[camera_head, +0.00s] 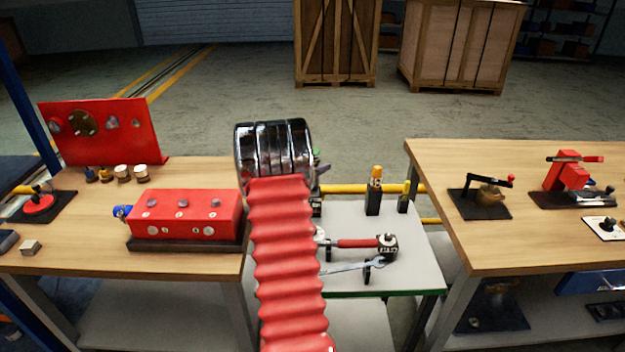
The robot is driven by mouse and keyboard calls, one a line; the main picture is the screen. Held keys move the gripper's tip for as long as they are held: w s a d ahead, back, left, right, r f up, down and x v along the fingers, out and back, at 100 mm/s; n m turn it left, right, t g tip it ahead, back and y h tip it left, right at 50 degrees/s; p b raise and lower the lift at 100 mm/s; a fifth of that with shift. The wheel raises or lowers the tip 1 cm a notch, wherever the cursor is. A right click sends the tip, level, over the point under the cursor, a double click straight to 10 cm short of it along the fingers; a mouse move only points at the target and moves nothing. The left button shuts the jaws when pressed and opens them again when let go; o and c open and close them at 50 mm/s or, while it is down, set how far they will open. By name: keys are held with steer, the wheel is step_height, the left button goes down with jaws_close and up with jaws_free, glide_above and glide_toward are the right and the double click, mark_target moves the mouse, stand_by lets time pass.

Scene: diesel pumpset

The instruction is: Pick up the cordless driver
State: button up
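I cannot clearly make out the cordless driver. A small green and dark part shows just right of my dark wrist, above the small grey-topped table (405,275); it may belong to the driver, but my arm hides the rest. My red ribbed arm and shiny dark wrist reach over the left side of that table. My gripper is hidden behind the wrist, so its fingers and anything between them do not show.
A red-handled hammer (358,243) and a wrench (350,267) lie on supports on the small table. Yellow-topped tools stand in black holders (373,201) behind them. A red block (187,215) sits on the left bench; the right bench (445,180) carries several fixtures.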

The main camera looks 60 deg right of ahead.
jaws_close()
steer(key=shift+r, duration=0.1)
stand_by(0.3)
step_height(320, 180, up, 18)
stand_by(0.6)
stand_by(0.4)
steer(key=shift+c, duration=0.4)
jaws_free()
jaws_close()
